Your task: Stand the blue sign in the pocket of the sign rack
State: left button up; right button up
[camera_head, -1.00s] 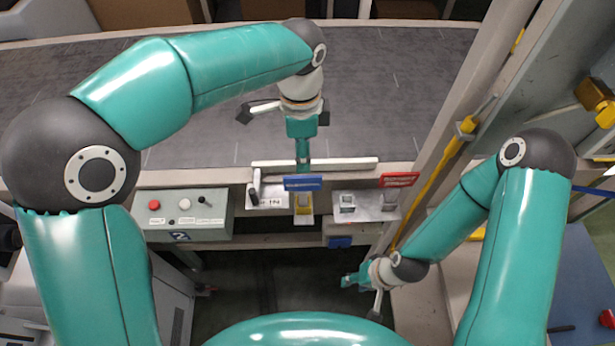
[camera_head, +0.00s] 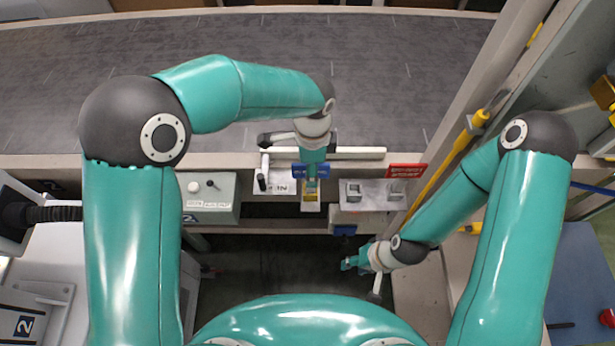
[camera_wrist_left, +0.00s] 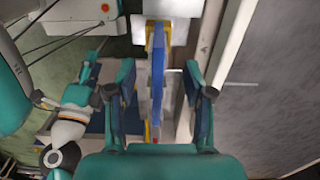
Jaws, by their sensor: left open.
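The blue sign (camera_head: 298,171) is at the near edge of the conveyor, above a yellow and white holder (camera_head: 311,207). My left gripper (camera_head: 311,180) is over it and partly hides it. In the left wrist view, the blue sign (camera_wrist_left: 158,75) shows edge-on between the open fingers of the left gripper (camera_wrist_left: 160,95), with a gap on each side. A grey plate with two small metal pockets (camera_head: 378,205), which looks like the sign rack, is just right of the holder. My right gripper (camera_head: 352,263) hangs low at the right, away from the sign; its jaw opening is unclear.
A red sign (camera_head: 407,170) is at the back right of the grey plate. A white plate with a black-tipped lever (camera_head: 272,186) and a grey button box (camera_head: 212,203) are to the left. The conveyor belt (camera_head: 400,80) is empty behind. A yellow post (camera_head: 455,150) rises at the right.

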pick_arm(q)
notch_tip(320, 180, down, 4)
jog(key=shift+s+a+f+p, duration=0.1)
jog(key=shift+p, duration=0.3)
jog(key=shift+c, duration=0.3)
grip_shut()
